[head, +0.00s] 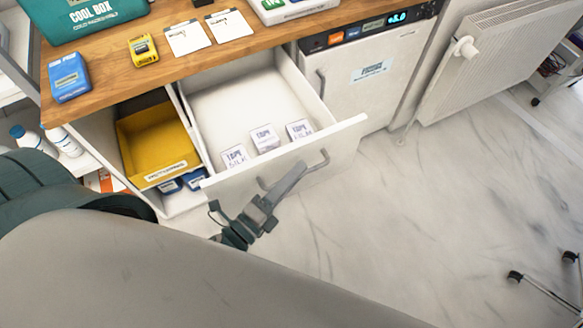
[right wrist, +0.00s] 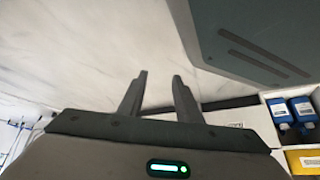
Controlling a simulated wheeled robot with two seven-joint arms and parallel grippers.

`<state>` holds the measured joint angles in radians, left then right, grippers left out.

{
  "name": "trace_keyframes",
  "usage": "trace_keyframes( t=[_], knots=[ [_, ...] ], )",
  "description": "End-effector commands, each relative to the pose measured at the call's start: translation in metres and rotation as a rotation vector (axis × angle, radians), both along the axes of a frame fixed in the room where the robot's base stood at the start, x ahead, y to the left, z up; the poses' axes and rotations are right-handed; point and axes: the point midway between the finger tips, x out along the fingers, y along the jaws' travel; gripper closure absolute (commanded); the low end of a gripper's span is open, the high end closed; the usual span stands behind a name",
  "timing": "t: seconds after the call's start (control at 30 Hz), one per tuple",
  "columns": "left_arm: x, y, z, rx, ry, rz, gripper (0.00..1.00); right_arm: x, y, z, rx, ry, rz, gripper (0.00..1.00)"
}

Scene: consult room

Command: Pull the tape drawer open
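The tape drawer (head: 225,105) is pulled well out of the wooden-topped counter, its white interior showing. Three small tape boxes stand inside behind its front: the left one (head: 235,157), the middle one (head: 264,138) and the right one (head: 299,130).
A cool box, a blue box, a yellow device and cards lie on the counter (head: 105,85). A radiator (head: 490,60) is at right. The floor (head: 440,200) before the drawer is clear.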

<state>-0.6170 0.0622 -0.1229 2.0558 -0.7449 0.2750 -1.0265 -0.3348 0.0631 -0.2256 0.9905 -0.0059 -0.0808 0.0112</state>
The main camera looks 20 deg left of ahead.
Motion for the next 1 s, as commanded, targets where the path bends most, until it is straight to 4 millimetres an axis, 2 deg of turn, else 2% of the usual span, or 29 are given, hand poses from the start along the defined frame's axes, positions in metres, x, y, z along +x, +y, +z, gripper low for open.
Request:
trace_keyframes(
  t=[0.27,0.47,0.67,0.8,1.0],
  knots=[
    [-0.001,0.0,0.0,0.0,0.0,0.0,0.72,-0.001,0.0,-0.001,0.001,0.001,0.001,0.69],
    [-0.01,0.003,-0.002,-0.001,0.001,0.0,0.72,0.003,0.002,-0.001,0.003,-0.011,0.0,0.69],
    [-0.033,0.011,-0.005,0.0,0.002,0.001,0.72,0.024,0.011,0.007,0.021,-0.066,0.001,0.69],
    [-0.056,0.018,-0.008,0.001,0.003,0.002,0.72,0.042,0.025,0.019,0.046,-0.117,0.0,0.69],
    [-0.091,0.03,-0.01,0.0,0.003,0.001,0.72,0.037,0.012,0.007,0.019,-0.05,-0.009,0.69]
  ],
)
